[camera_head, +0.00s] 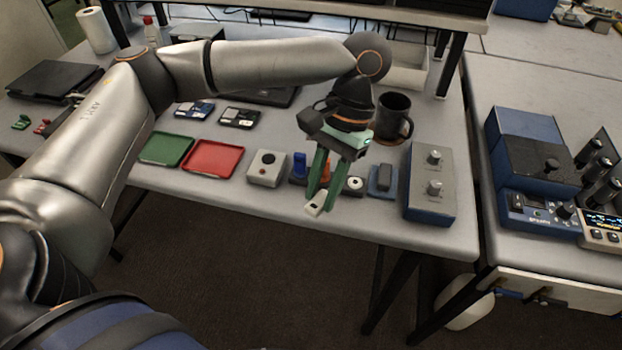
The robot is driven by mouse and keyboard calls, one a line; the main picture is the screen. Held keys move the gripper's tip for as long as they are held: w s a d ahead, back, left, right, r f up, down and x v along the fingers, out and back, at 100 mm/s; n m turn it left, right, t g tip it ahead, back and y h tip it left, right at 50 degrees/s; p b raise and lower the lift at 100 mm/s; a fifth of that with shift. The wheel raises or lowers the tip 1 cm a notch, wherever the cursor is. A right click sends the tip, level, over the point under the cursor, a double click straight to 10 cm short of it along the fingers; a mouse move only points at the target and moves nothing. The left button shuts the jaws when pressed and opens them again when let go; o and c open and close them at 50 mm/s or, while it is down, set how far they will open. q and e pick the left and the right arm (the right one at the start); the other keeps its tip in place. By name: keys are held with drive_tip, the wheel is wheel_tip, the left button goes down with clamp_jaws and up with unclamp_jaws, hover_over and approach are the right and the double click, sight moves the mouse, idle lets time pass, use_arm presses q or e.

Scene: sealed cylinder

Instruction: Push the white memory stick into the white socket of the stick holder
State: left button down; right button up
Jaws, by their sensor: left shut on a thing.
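My left gripper (319,200) points down over the front part of the desk, its green fingers shut on the small white memory stick (313,209). The stick shows at the fingertips, near the desk's front edge. The stick holder (297,181) is a dark base just behind the fingers, with a blue stick (299,164) and an orange stick (326,174) standing in it. The fingers hide much of the holder, and I cannot make out its white socket. The stick appears apart from the holder. My right gripper is not in view.
A grey box with a dark button (267,169) stands left of the holder. A round white-topped piece (354,185), a blue-grey block (380,180) and a knob box (431,184) stand to the right. Red (213,159) and green (166,149) trays lie left; a black mug (395,119) stands behind.

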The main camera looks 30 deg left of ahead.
use_arm(q)
drive_tip(key=d+r+m+t+y, duration=0.1)
drive_tip(key=d+r+m, duration=0.4)
drive_tip(key=d, duration=0.5)
drive_tip(key=shift+r+m+y, duration=0.4)
drive_tip(key=shift+r+y, duration=0.2)
drive_tip(key=shift+r, duration=0.2)
drive_tip(key=shift+w, duration=0.1)
drive_tip(key=w+d+f+m+t+y, duration=0.1)
drive_tip(key=w+d+f+m, duration=0.2)
drive_tip(key=d+f+m, duration=0.1)
drive_tip(key=shift+w+f+m+t, duration=0.3)
drive_tip(key=s+a+r+n+g+h, duration=0.2)
drive_tip(key=s+a+r+n, duration=0.3)
drive_tip(key=a+r+n, duration=0.3)
drive_tip(key=shift+s+a+r, duration=0.15)
drive_tip(key=shift+s+r, duration=0.1)
drive_tip(key=shift+r, duration=0.3)
